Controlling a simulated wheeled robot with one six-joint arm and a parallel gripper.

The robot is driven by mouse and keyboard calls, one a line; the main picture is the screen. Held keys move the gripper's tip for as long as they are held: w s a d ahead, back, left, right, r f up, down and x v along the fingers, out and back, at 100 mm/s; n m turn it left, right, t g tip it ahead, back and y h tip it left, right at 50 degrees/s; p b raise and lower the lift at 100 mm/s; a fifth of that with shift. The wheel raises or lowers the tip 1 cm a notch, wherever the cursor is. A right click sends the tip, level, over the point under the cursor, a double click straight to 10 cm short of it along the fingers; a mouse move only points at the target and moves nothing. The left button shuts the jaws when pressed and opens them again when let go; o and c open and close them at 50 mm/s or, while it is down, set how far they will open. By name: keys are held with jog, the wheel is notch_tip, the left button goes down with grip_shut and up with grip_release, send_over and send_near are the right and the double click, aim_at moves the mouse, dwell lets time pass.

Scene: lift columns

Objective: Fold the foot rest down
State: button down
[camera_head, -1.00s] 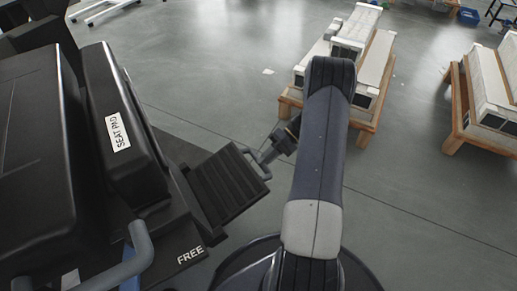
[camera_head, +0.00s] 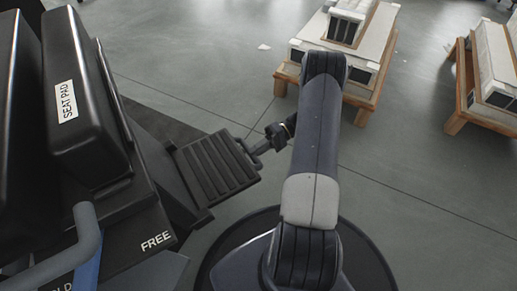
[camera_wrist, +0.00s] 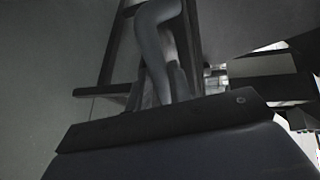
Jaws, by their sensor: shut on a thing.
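The foot rest (camera_head: 215,170) is a dark ribbed plate in the middle of the head view, sticking out to the right from the black seat unit. It has a grey loop handle (camera_head: 243,151) at its outer end. My gripper (camera_head: 262,147) is shut on this handle, with my arm reaching to it from the right. In the wrist view, a curved grey bar (camera_wrist: 153,40) runs down between my fingers, and the fingertips (camera_wrist: 157,85) are dark and partly hidden. The exact angle of the plate is hard to tell.
A black seat pad (camera_head: 85,100) with a white label stands at the left. A grey curved lever (camera_head: 85,238) with a blue part is at the lower left, near a FREE label (camera_head: 155,241). Loaded pallets (camera_head: 340,60) stand at the back right. Open floor lies between.

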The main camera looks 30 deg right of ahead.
jog(key=shift+s+a+f, duration=0.1)
jog(key=shift+s+f, duration=0.05)
jog(key=shift+f, duration=0.55)
jog(key=c, duration=1.6)
grip_release()
jog(key=shift+f, duration=0.1)
jog(key=o, duration=0.3)
jog(key=shift+r, duration=0.3)
jog(key=p+v, duration=0.3)
jog(key=v, duration=0.7)
jog(key=shift+d+r, duration=0.15)
jog(key=shift+d, duration=0.2)
jog(key=shift+a, duration=0.1)
